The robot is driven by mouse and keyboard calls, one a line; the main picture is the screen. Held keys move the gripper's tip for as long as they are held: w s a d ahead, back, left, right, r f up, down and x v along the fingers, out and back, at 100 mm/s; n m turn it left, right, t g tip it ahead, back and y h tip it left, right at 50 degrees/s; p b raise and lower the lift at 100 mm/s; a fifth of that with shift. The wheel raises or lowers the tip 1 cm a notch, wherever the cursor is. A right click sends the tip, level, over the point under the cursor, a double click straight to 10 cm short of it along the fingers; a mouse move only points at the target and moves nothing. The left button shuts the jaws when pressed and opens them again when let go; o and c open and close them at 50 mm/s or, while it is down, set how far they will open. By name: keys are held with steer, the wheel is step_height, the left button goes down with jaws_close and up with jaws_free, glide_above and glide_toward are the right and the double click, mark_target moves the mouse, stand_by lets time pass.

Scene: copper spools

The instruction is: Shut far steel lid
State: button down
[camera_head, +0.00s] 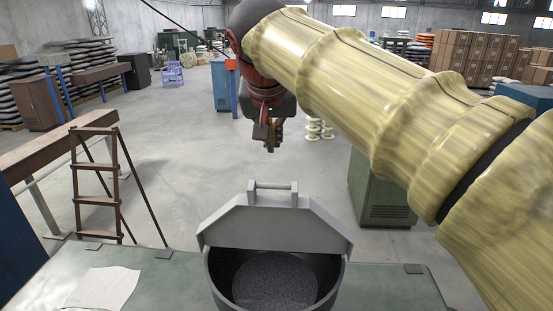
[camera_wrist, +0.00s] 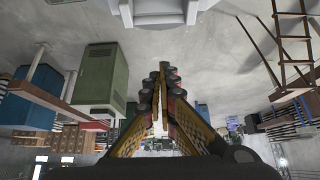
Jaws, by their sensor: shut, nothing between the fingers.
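The grey steel lid (camera_head: 275,222) stands open and raised at the far rim of a round pot (camera_head: 214,278), with a bar handle (camera_head: 272,187) along its top edge. The pot's dark inside shows in front of the lid. The lid and handle also show upside down at the top edge of the wrist view (camera_wrist: 165,19). My gripper (camera_head: 269,148) is above and beyond the lid in the head view, apart from it and pointing down. Its fingers (camera_wrist: 160,78) are together and empty in the wrist view.
The pot is set at a green-grey bench (camera_head: 180,275) with a white cloth (camera_head: 103,288) on its left. A green cabinet (camera_head: 378,190) stands right of the lid. A wooden ladder (camera_head: 97,185) stands at left. Open floor lies beyond the lid.

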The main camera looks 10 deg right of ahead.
steer(key=p+x, duration=0.2)
steer(key=x, duration=0.9)
steer(key=s, duration=0.3)
steer(key=s+p, duration=0.1)
steer(key=shift+s+a+f, duration=0.15)
steer(key=shift+a+f, duration=0.1)
steer(key=shift+a, duration=0.1)
steer(key=shift+f, duration=0.1)
